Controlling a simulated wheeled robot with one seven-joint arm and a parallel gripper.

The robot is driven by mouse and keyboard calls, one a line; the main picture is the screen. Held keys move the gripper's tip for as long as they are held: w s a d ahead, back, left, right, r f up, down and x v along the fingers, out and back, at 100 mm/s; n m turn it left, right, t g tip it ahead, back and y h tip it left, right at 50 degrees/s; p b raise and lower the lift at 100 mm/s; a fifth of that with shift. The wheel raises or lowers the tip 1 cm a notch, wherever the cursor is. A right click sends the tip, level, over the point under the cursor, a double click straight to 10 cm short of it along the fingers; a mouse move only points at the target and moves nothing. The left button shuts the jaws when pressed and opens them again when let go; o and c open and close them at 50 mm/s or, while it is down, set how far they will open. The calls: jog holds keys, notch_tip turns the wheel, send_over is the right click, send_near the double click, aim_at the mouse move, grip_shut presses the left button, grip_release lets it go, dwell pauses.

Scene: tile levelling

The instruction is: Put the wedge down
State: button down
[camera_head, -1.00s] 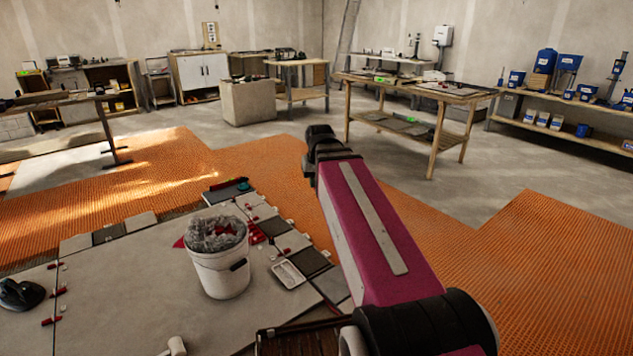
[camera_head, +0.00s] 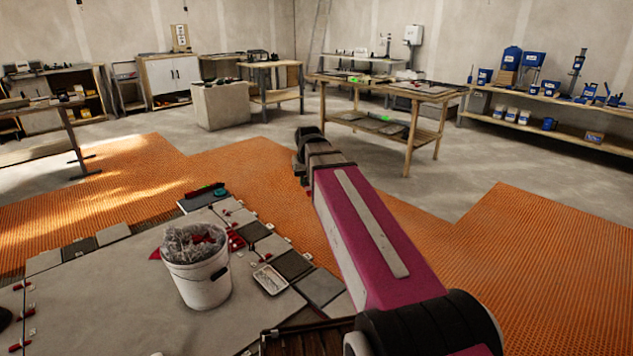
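My arm reaches from the bottom right up to the middle, and its dark far end hides whatever is beyond it. The fingers of my gripper do not show. A small red bit (camera_head: 308,191) shows at the left edge of my arm; I cannot tell whether it is a wedge. Red wedges (camera_head: 236,240) and pale clips sit along the tile joints right of the bucket. More red wedges (camera_head: 27,333) are at the far left edge. A white bucket (camera_head: 203,284) stands on the large grey tile (camera_head: 110,300), filled with grey clips and some red pieces.
A small white tray (camera_head: 270,279) lies right of the bucket, near dark tiles (camera_head: 292,264). A dark board (camera_head: 203,196) with small tools lies behind. Orange matting (camera_head: 540,260) covers much of the floor. A wooden workbench (camera_head: 385,130) and shelves stand farther back.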

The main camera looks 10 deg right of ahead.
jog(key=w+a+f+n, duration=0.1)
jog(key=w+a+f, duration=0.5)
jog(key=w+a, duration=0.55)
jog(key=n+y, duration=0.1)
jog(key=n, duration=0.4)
send_over(194, 247)
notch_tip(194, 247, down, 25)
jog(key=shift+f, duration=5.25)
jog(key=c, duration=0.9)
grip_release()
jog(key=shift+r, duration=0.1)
